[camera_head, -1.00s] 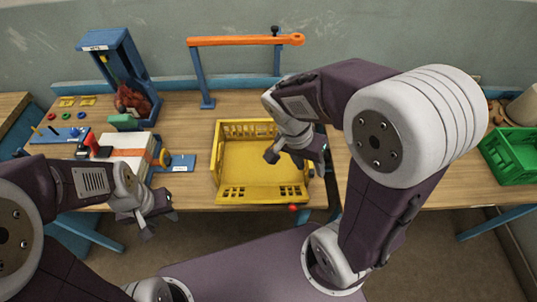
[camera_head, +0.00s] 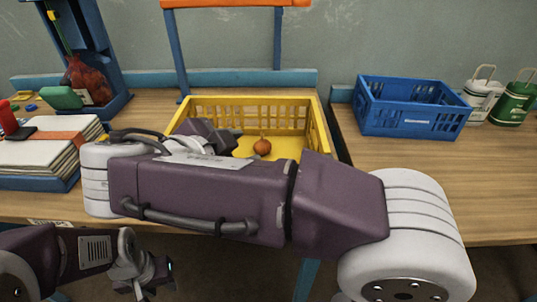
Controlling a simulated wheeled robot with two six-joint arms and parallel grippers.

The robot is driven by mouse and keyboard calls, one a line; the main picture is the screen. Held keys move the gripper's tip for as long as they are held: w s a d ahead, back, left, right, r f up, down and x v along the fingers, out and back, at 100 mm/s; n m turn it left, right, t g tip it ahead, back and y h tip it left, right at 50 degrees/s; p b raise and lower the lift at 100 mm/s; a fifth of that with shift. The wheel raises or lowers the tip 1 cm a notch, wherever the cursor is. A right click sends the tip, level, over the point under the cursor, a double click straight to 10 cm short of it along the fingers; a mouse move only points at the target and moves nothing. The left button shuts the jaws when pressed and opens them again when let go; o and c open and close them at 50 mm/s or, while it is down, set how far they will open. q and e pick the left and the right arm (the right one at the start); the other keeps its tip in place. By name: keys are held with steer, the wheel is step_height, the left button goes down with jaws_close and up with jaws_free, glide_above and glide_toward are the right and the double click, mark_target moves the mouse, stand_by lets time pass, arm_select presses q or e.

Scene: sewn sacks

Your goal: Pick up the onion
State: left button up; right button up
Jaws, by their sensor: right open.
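A small orange-brown onion (camera_head: 262,147) lies inside the yellow crate (camera_head: 322,125), toward the back of its floor. My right arm stretches across the front of the crate and hides much of it. My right gripper (camera_head: 222,140) is over the left part of the crate, to the left of the onion and apart from it in the picture. It is open, but its fingertips are largely hidden by my arm. My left gripper (camera_head: 146,282) hangs low at the left, in front of the table and far from the onion. Its jaws show too unclearly to judge.
A blue crate (camera_head: 410,108) stands at right, beside white and green bags (camera_head: 500,100). A stack of cloth (camera_head: 45,158) lies at left, near a blue stand (camera_head: 95,55) with a red net sack (camera_head: 87,80). An orange bar (camera_head: 235,3) rises behind the yellow crate.

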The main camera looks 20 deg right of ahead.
mark_target(262, 148)
steer(key=b+x, duration=0.1)
steer(key=x, duration=0.2)
steer(key=shift+w+d+f, duration=0.2)
steer(key=shift+d, duration=0.05)
steer(key=shift+w+d+f+b, duration=0.1)
steer(key=shift+d+f+b, duration=0.05)
steer(key=shift+f+b, duration=0.15)
steer(key=b+x, duration=0.1)
steer(key=x, duration=0.3)
steer(key=shift+f, duration=0.1)
steer(key=shift+f, duration=0.1)
jaws_close()
